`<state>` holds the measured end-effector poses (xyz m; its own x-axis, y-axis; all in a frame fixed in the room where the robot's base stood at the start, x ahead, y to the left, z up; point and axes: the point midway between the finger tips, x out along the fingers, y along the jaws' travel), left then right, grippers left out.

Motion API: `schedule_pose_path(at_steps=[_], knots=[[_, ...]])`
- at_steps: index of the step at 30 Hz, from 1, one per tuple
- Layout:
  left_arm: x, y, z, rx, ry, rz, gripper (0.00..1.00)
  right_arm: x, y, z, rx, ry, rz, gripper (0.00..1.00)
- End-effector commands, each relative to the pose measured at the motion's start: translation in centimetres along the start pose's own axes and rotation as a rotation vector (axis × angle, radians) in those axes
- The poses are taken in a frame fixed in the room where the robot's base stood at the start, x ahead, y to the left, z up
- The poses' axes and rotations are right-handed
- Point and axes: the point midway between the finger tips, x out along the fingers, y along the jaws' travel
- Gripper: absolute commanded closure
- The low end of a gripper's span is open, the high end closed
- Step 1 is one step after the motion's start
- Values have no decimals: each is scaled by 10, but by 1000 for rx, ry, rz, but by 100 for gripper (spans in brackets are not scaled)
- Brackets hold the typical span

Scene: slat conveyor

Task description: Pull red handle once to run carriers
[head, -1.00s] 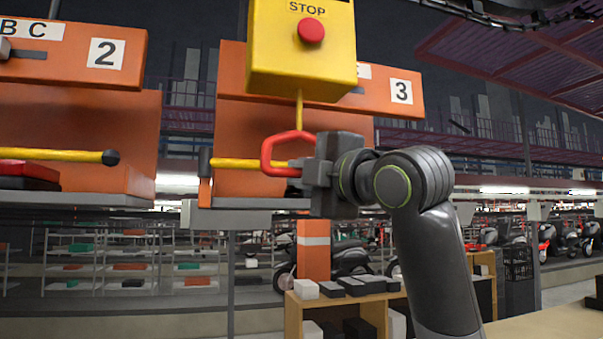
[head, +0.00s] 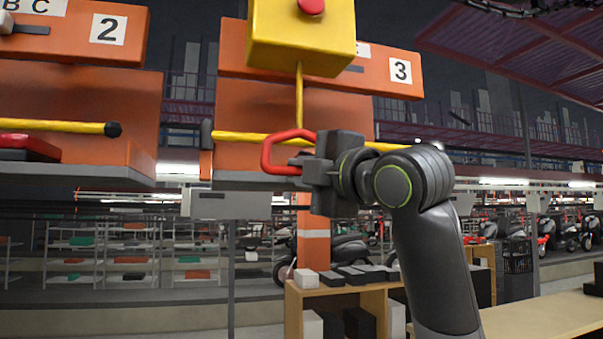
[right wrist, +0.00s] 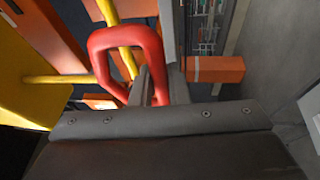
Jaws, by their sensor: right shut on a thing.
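The red handle (head: 287,153) is a loop hanging on a yellow cord (head: 299,95) below a yellow box (head: 301,38) with a red button on it. My right gripper (head: 306,167) is shut on the right side of the handle loop. In the right wrist view the red handle (right wrist: 98,62) passes between the gripper's fingers (right wrist: 153,88). Carrier 3 (head: 240,105), an orange carrier, hangs behind the handle. Carrier 2 (head: 75,95) hangs to its left. My left gripper is not in view.
A yellow bar (head: 235,137) on carrier 3 runs behind the handle. A wooden shelf unit (head: 375,292) with small boxes stands below right. A table edge (head: 545,315) shows at the lower right. White racks (head: 130,255) stand farther back.

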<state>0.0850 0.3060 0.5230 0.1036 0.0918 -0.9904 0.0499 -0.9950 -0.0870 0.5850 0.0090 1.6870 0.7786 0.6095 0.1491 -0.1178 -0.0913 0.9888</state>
Motion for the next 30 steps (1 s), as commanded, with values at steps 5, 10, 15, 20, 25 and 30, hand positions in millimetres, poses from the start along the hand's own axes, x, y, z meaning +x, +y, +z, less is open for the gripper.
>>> schedule_pose_path(at_steps=[5,10,15,20,25,30], knots=[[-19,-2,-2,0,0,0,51,4,22,0,3,1,-3,100],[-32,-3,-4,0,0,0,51,6,38,0,3,0,-3,100],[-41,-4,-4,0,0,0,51,8,51,0,3,0,-2,100],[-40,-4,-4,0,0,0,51,8,51,0,3,0,-1,100],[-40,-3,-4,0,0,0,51,8,51,0,2,0,0,73],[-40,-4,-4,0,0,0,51,8,51,0,1,0,0,64]])
